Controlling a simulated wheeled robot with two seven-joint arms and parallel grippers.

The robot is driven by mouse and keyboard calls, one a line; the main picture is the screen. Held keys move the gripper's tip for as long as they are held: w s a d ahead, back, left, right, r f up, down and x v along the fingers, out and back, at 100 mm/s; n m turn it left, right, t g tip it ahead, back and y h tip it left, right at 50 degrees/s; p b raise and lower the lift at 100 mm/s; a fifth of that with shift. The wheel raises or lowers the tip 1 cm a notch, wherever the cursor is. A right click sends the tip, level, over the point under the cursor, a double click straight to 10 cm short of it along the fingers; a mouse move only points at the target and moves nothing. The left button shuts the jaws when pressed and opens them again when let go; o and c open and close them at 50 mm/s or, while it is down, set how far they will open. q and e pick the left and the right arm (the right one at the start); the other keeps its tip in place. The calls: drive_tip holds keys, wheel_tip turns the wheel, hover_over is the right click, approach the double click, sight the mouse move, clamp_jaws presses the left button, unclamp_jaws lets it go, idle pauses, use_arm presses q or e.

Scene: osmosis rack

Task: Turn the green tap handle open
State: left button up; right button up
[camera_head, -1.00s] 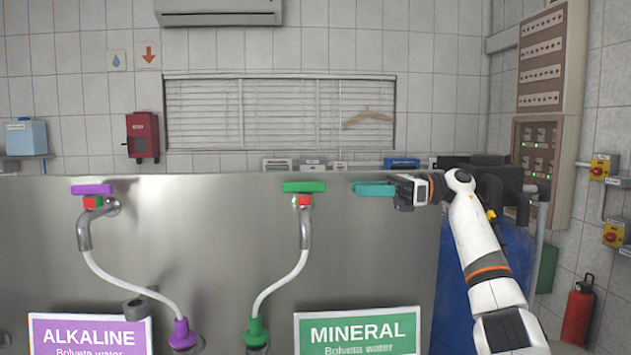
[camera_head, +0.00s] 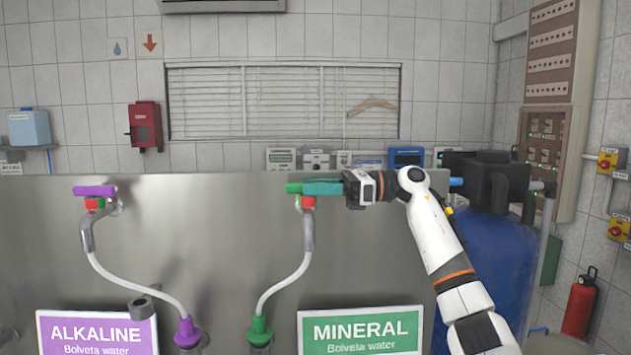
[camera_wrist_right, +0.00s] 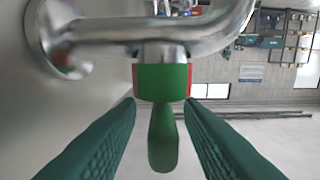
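The green tap handle (camera_head: 292,188) sits on top of the right-hand tap, above its red collar (camera_head: 308,202), and lies crosswise. In the right wrist view the handle (camera_wrist_right: 163,140) points down the picture between two teal fingers. My right gripper (camera_head: 305,188) reaches in from the right, its fingers level with the handle and overlapping it. In the wrist view the gripper (camera_wrist_right: 160,115) is open, with a finger on each side of the handle and a visible gap to each. My left gripper is not in view.
A purple-handled tap (camera_head: 94,191) stands to the left on the same steel panel (camera_head: 200,225). A white hose (camera_head: 285,285) runs down from the green tap. A green MINERAL sign (camera_head: 360,330) is below right. A blue tank (camera_head: 490,260) stands at right.

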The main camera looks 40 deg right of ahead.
drive_tip(key=shift+w+a, duration=0.1)
drive_tip(key=shift+a, duration=0.2)
drive_tip(key=shift+d, duration=0.1)
drive_tip(key=shift+c, duration=1.3)
clamp_jaws()
